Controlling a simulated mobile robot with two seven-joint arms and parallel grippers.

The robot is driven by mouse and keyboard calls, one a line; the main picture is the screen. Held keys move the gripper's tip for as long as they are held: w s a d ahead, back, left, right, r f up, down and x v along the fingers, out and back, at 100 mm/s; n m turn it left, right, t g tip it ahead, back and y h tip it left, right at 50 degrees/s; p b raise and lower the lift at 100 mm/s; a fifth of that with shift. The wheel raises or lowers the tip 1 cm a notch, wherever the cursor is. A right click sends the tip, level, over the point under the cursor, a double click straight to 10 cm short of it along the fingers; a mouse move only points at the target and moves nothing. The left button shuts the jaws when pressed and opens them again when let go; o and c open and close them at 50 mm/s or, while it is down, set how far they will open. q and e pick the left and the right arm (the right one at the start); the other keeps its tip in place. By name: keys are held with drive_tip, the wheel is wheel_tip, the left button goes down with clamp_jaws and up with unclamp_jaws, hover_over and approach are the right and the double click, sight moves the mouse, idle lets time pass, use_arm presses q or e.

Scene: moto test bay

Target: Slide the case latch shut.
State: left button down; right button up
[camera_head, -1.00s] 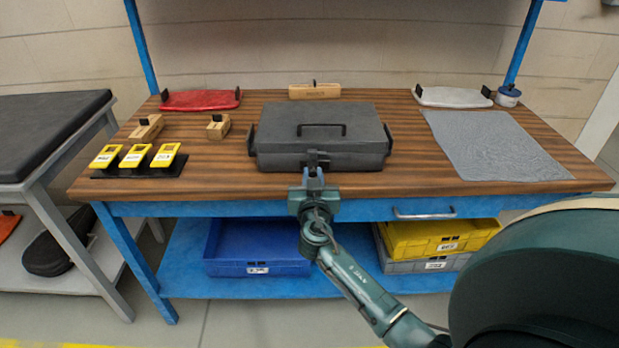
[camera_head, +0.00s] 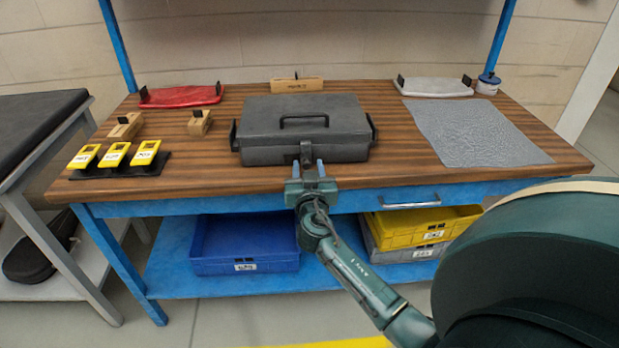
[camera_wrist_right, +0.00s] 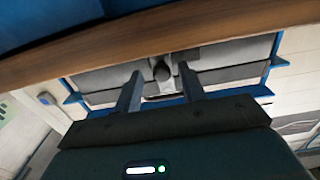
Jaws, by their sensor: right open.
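The dark grey case (camera_head: 345,130) lies closed on the wooden bench top (camera_head: 400,172), with a handle on its lid. Its dark latch (camera_head: 306,151) is at the middle of its front side. My right gripper (camera_head: 308,168) is open in front of the case, with its two fingers pointing at the latch. In the right wrist view, the latch knob (camera_wrist_right: 161,71) shows between the open fingers (camera_wrist_right: 160,90), apart from both as far as I can see. The case front (camera_wrist_right: 222,62) shows behind it. My left gripper is not in view.
Yellow devices (camera_head: 115,154) stand on a black holder at the left, near wooden blocks (camera_head: 125,126). A grey mat (camera_head: 475,132) lies at the right.

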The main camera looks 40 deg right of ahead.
use_arm(q)
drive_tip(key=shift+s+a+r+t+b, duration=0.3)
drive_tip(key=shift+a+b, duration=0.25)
drive_tip(key=shift+b, duration=0.6)
use_arm(e)
drive_tip(key=v, duration=1.3)
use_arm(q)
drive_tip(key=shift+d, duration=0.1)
